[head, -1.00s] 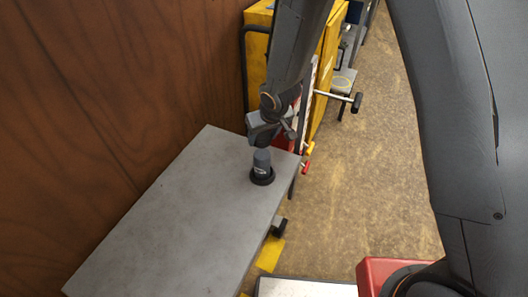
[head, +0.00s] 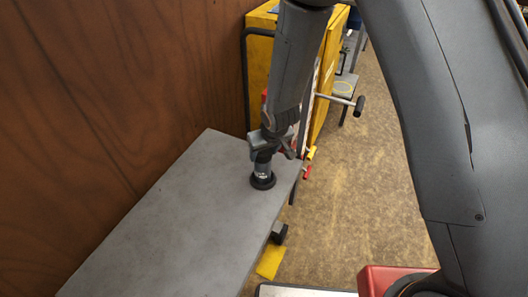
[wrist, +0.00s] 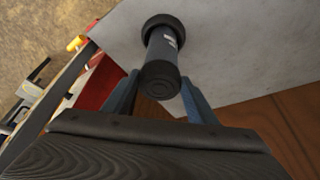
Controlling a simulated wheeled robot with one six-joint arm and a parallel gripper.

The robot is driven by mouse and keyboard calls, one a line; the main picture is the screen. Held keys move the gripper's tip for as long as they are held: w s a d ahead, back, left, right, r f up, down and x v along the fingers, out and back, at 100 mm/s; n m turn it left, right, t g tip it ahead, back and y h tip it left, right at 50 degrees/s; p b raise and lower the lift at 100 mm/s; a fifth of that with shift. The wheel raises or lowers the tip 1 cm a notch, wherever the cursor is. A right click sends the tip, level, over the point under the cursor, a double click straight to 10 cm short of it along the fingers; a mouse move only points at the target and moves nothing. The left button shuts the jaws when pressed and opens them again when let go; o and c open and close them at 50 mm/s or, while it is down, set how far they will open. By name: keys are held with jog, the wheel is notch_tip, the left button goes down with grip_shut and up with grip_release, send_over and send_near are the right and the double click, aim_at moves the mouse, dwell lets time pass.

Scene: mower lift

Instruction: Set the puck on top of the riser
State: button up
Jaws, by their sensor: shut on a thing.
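The puck (head: 263,178) looks like a dark upright cylinder with a light label and a wider black round foot. It stands on the grey tabletop near its far right corner. In the wrist view the puck (wrist: 162,60) lies between the two blue-grey fingers, its top end toward the camera. My gripper (head: 264,153) is over its upper part and shut on it; the fingers also show in the wrist view (wrist: 158,97). The foot appears to rest on the tabletop. I cannot make out a separate riser in these views.
The grey table (head: 170,215) is otherwise bare. A brown wooden wall (head: 100,90) runs along its left. Beyond the far edge stands a yellow cabinet (head: 258,62) with a black-ended handle (head: 358,105) sticking out. Open floor (head: 375,200) lies to the right.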

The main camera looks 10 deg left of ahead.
jog(key=o, duration=1.1)
jog(key=shift+f, duration=0.1)
jog(key=shift+p+v, duration=1.8)
jog(key=shift+v, duration=4.35)
jog(key=s+d+r+m+h, duration=0.1)
jog(key=s+d+r+m, duration=0.15)
jog(key=d, duration=0.45)
jog(key=s+d+r+m+h, duration=0.1)
jog(key=d+r, duration=0.3)
jog(key=d, duration=0.4)
jog(key=s+d+r+g, duration=0.1)
jog(key=s+d, duration=0.2)
jog(key=s+d+r+m, duration=0.1)
jog(key=s+d+r, duration=0.1)
jog(key=s+d, duration=0.1)
jog(key=s+d+r+m+g, duration=0.1)
jog(key=s+d+r, duration=0.1)
jog(key=s+d, duration=0.1)
jog(key=shift+s+r+m+g, duration=0.15)
jog(key=shift+s+m+g, duration=0.15)
jog(key=shift+s, duration=0.35)
